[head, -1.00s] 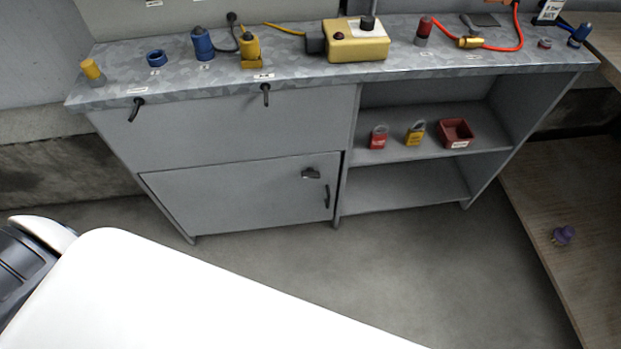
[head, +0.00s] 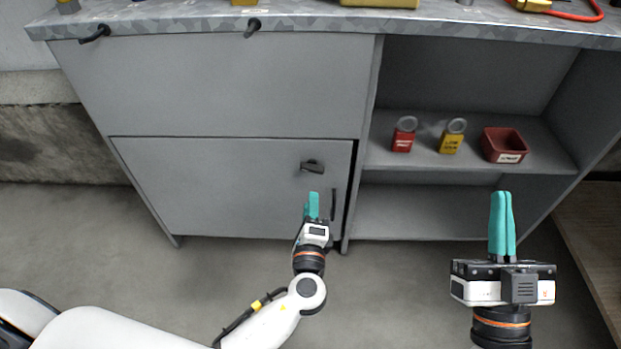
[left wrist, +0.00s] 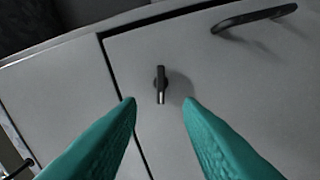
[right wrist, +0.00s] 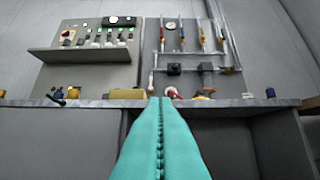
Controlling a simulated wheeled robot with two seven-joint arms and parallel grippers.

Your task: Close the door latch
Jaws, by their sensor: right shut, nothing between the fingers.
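The grey cabinet door (head: 220,190) is at the lower left of the bench in the head view. It sits in its frame, with a dark gap along its right edge. The dark latch (head: 312,166) is near its upper right corner and points sideways. My left gripper (head: 313,205) is open just below the latch in the head view. In the left wrist view, the latch (left wrist: 161,84) shows between and beyond the spread teal fingertips (left wrist: 160,104); I see no contact. My right gripper (head: 502,205) is shut and empty, in front of the open shelves.
A dark bar handle (head: 333,204) is on the door below the latch, close to the left gripper. Red (head: 403,134) and yellow (head: 452,136) padlocks and a red bin (head: 504,145) stand on the shelf. The grey floor (head: 400,290) in front is clear.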

